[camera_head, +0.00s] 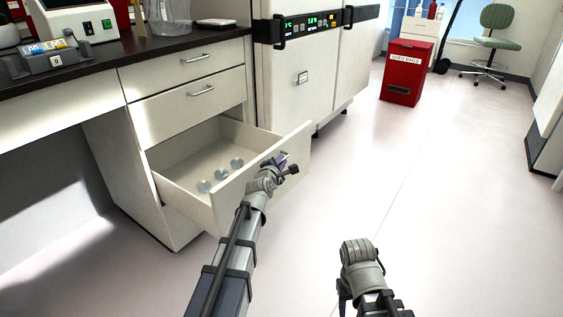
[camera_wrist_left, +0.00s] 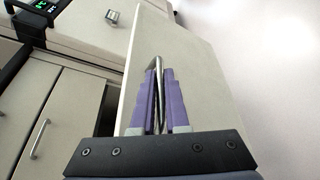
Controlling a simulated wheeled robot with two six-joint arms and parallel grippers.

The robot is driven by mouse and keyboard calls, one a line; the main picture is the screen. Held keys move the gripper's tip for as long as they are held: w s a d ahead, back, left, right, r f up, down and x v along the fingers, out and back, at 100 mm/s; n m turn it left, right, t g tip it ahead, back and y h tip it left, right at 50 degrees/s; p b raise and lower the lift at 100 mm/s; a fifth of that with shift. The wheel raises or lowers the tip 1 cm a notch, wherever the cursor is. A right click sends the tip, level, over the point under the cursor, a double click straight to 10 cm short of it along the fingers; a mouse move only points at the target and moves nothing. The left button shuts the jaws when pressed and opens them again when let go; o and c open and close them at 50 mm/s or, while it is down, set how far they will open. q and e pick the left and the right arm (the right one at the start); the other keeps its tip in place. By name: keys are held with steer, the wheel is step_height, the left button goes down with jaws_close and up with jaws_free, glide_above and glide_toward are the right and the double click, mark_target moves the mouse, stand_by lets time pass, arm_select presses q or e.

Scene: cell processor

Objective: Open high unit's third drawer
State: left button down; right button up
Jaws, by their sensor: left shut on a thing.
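The third drawer (camera_head: 228,190) of the white high unit (camera_head: 138,122) is pulled well out, and several small round clear items (camera_head: 220,174) lie on its floor. Its front also shows in the left wrist view (camera_wrist_left: 200,75). My left gripper (camera_head: 284,162) is at the outer face of the drawer front. In the left wrist view its purple fingers (camera_wrist_left: 158,95) are shut on the metal drawer handle (camera_wrist_left: 157,63). My right gripper (camera_head: 343,294) is low over the floor, apart from the unit; its fingers are mostly hidden by its wrist.
The two drawers above, with a handle (camera_head: 201,90) in view, are shut. A dark worktop (camera_head: 140,48) with lab devices lies above them. A tall white cabinet (camera_head: 304,85) stands right of the unit. A red bin (camera_head: 404,72) stands farther back. The floor to the right is clear.

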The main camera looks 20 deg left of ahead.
arm_select(q)
steer(key=shift+d, duration=0.15)
steer(key=c, duration=0.9)
jaws_free()
steer(key=shift+s, duration=0.1)
steer(key=p+v, duration=0.1)
steer(key=v, duration=0.6)
steer(key=shift+s+p, duration=0.35)
